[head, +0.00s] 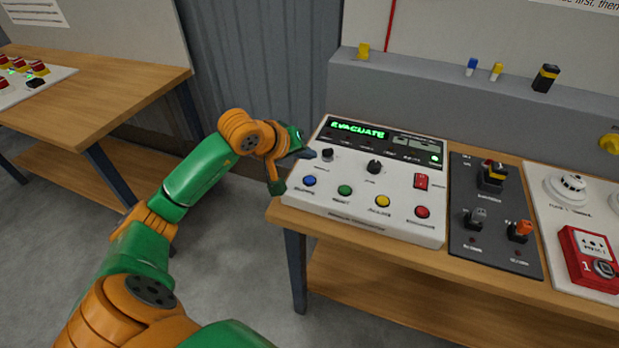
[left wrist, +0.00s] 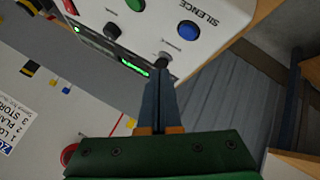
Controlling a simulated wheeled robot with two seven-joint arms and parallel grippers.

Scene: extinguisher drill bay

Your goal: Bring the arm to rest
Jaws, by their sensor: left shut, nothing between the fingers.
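My left arm, green and orange, reaches in from the left in the head view. Its gripper (head: 307,154) is shut and empty at the left edge of the white control panel (head: 371,222). The dark fingers point right, close to the small black knob (head: 327,154) at the panel's upper left. In the left wrist view the shut fingers (left wrist: 160,84) end just by that knob (left wrist: 163,61); I cannot tell whether they touch it. The panel display (head: 358,130) reads EVACUATE in green. My right gripper is not in view.
The panel has blue, green, yellow and red buttons, a centre knob (head: 374,167) and a red switch (head: 421,181). To its right are a dark connector plate (head: 489,249) and a red call point (head: 591,257). Another wooden table (head: 120,95) stands at left. Open floor lies between.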

